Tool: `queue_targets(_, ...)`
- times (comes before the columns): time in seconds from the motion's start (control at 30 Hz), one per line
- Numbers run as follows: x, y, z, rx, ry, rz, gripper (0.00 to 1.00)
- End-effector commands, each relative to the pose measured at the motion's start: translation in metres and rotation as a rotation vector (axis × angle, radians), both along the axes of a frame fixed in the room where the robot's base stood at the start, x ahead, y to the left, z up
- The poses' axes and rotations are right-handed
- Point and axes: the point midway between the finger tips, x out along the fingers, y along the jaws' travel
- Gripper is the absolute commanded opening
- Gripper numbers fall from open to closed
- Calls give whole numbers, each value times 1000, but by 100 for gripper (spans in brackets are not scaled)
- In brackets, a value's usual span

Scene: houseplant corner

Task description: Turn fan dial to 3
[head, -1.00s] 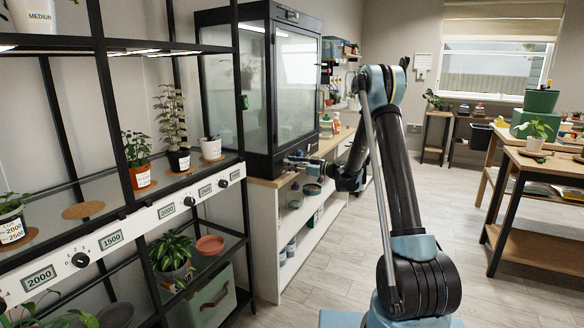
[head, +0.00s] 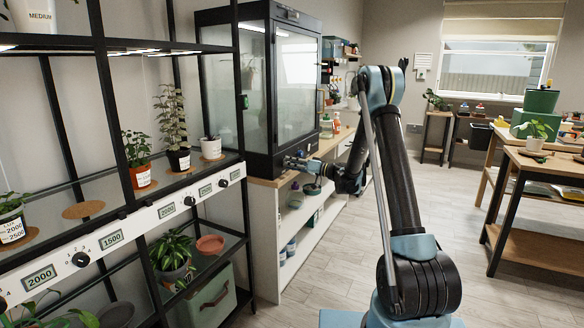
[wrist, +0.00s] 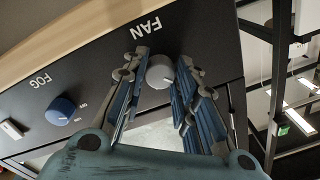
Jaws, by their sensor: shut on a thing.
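The fan dial (wrist: 160,72) is a small round grey-white knob below the word FAN on a dark panel, in the wrist view. My gripper (wrist: 163,60) has a finger on each side of it and is shut on it. No numbers or pointer position can be made out at the dial. In the head view my gripper (head: 290,163) is at the lower front of the black glass cabinet (head: 262,160), and it hides the dial there.
A blue FOG knob (wrist: 60,110) and a small white switch (wrist: 12,129) are on the same panel. A black shelf rack with potted plants and a white dial strip (head: 140,224) stands at the left.

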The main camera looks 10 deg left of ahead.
Motion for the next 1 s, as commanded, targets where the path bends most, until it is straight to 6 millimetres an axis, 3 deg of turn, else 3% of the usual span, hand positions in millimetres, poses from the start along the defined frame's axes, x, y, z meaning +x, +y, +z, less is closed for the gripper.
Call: queue_targets(1.0, 2, -3, -2, 328, 906, -9, 2)
